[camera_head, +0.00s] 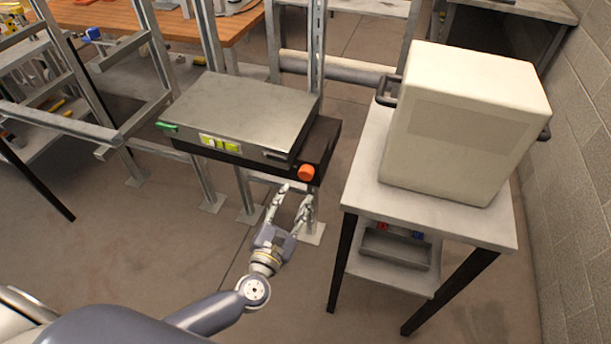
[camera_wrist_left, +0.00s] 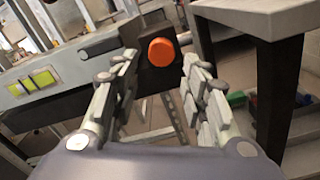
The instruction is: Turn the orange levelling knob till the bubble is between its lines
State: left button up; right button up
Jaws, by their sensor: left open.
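The orange levelling knob (camera_head: 306,172) sits on the front right corner of a dark base under a grey metal box (camera_head: 240,110). In the left wrist view the knob (camera_wrist_left: 161,52) shows just beyond and between the fingertips, not gripped. My left gripper (camera_head: 294,190) is open and empty, a little below and in front of the knob. The yellow-green level vial (camera_head: 220,143) is on the box's front face; it also shows in the left wrist view (camera_wrist_left: 36,80). The bubble's place against its lines is too small to tell. My right gripper is not in view.
A cream box with dark handles (camera_head: 465,120) stands on a side table (camera_head: 430,215) to the right, with a tray (camera_head: 395,249) on its lower shelf. Metal frame posts (camera_head: 317,45) rise behind the unit. The floor in front is clear.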

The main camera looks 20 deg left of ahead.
aim_at(305, 177)
pick_arm(q)
jog(key=w, duration=0.6)
jog(key=shift+w+d, duration=0.15)
jog(key=shift+d, duration=0.05)
jog(key=shift+w+p, duration=0.3)
jog(key=shift+w, duration=0.4)
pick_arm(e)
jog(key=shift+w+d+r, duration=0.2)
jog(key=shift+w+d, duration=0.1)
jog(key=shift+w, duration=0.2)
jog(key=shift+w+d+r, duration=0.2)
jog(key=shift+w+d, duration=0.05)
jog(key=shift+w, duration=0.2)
pick_arm(q)
jog(key=shift+c, duration=0.2)
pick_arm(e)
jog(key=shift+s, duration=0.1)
pick_arm(q)
jog(key=c, duration=0.7)
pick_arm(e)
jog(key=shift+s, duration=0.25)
